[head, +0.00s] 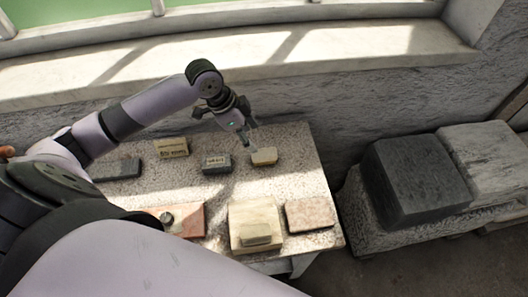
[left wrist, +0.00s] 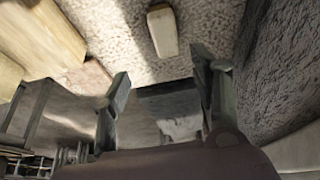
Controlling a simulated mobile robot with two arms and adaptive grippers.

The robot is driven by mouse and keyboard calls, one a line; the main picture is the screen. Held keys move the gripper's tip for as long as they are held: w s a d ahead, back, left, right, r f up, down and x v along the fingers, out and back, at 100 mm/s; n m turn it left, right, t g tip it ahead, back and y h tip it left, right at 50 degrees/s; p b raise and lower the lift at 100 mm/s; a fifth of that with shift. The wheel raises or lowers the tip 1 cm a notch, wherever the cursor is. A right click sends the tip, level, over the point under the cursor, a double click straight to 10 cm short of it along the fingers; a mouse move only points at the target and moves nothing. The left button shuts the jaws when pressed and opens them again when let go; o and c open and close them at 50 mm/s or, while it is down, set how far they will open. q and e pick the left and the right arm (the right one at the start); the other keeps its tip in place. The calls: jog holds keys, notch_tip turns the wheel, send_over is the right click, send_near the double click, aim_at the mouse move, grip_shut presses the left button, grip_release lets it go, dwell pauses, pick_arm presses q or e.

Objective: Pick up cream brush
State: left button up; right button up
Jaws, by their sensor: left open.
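The cream brush (head: 264,157), a small pale block, lies on the speckled stone table (head: 210,188) near its back right part. In the left wrist view the cream brush (left wrist: 163,32) shows as a pale oblong beyond the fingertips, with a darker end at the top. My left gripper (head: 249,143) is just above and left of it in the head view. In the left wrist view my left gripper (left wrist: 163,72) has its fingers apart with nothing between them. My right gripper does not show.
A dark labelled block (head: 216,164) and a yellowish lettered block (head: 171,147) stand left of the brush. A cream slab (head: 258,210) bearing a small block and a pinkish slab (head: 310,214) lie in front. The wall and window ledge (head: 300,50) rise behind.

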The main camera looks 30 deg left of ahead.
aim_at(264, 152)
pick_arm(q)
jog(key=p+x, duration=0.1)
jog(key=x, duration=0.6)
jog(key=shift+w, duration=0.1)
jog(key=shift+w+f, duration=0.1)
jog(key=shift+f, duration=0.35)
jog(key=x, duration=0.1)
jog(key=p+x, duration=0.1)
jog(key=x, duration=0.1)
jog(key=shift+w+a+f, duration=0.2)
jog(key=shift+a+f, duration=0.05)
jog(key=shift+w+d+f, duration=0.1)
jog(key=shift+f, duration=0.4)
jog(key=c, duration=1.3)
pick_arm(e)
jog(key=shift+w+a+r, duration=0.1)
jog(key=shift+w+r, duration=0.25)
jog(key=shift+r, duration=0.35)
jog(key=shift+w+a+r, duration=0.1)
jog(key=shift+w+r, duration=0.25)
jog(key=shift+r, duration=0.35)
pick_arm(q)
jog(key=shift+o, duration=0.2)
jog(key=shift+r, duration=0.15)
notch_tip(264, 152, up, 20)
jog(key=b, duration=0.2)
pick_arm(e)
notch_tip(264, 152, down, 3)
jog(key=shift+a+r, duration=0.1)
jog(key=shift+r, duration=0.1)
